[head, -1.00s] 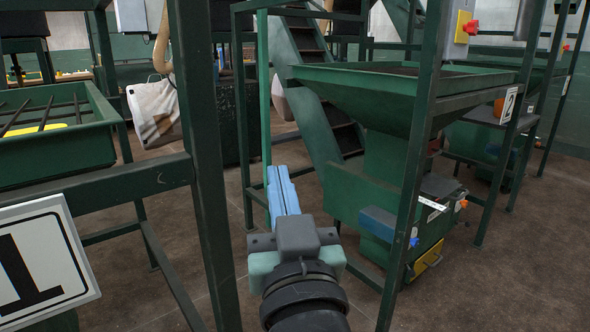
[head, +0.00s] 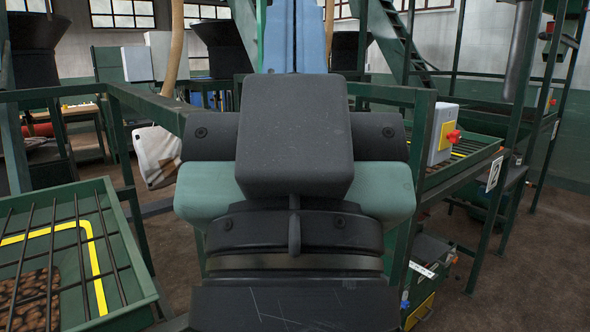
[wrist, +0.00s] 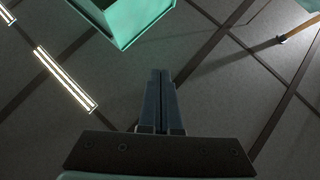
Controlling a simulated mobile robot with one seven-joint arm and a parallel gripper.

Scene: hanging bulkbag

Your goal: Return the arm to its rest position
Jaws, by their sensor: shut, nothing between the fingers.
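My gripper (head: 295,38) stands upright close in front of the head camera, its blue fingers pointing up and together. In the wrist view, my gripper (wrist: 160,100) shows its two fingers pressed side by side with nothing between them, pointing toward the ceiling. The fingertips are cut off by the top edge of the head view. My wrist hides the middle of the scene.
A green grated hopper with a yellow line (head: 90,262) is at the lower left. A white bag (head: 157,155) hangs behind it. Green frames and a grey box with a red knob (head: 443,135) stand to the right. Ceiling lights (wrist: 66,79) show above.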

